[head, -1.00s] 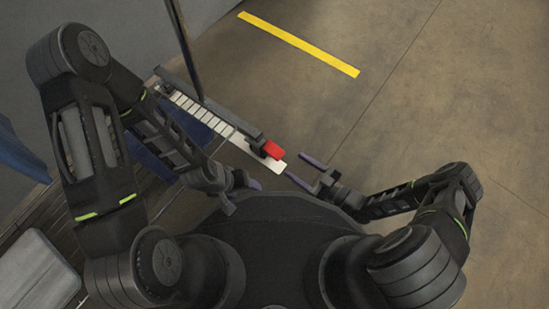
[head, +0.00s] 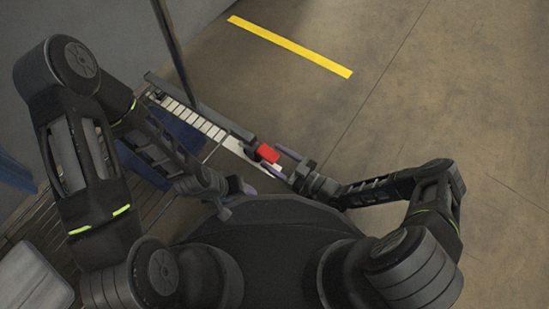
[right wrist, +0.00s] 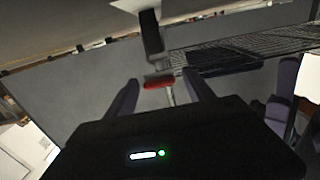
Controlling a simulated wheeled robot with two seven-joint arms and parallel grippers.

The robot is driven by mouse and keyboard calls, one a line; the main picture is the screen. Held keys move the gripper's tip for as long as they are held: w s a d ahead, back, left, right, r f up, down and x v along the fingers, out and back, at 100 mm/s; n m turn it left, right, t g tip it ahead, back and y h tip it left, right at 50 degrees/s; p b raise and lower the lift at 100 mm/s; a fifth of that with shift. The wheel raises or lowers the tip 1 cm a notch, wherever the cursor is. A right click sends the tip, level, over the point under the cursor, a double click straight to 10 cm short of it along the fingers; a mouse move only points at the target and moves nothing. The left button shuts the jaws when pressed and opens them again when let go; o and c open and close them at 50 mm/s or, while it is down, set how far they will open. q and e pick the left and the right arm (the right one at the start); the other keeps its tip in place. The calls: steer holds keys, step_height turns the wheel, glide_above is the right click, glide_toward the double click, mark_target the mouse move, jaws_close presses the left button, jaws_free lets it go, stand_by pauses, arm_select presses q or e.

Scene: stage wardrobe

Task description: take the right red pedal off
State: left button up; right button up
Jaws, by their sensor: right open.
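The red pedal (head: 267,153) sits at the near right end of a long white-and-dark rail in the head view. In the right wrist view the red pedal (right wrist: 159,81) shows ahead, between the fingers in the picture. My right gripper (head: 283,162) is open, its fingers pointing toward the pedal and close to it. The fingers also show in the right wrist view (right wrist: 162,92). I cannot tell whether they touch the pedal. My left gripper (head: 245,190) is near the rail's near side, left of the pedal; its jaws are too unclear to read.
The white-keyed rail (head: 200,121) runs up to the left, with a dark post (head: 176,55) rising beside it. A blue item (head: 180,130) lies along its near side. A yellow floor stripe (head: 290,46) lies beyond. The floor to the right is clear.

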steer(key=shift+w+a, duration=0.15)
steer(key=shift+c, duration=0.2)
jaws_close()
stand_by(0.5)
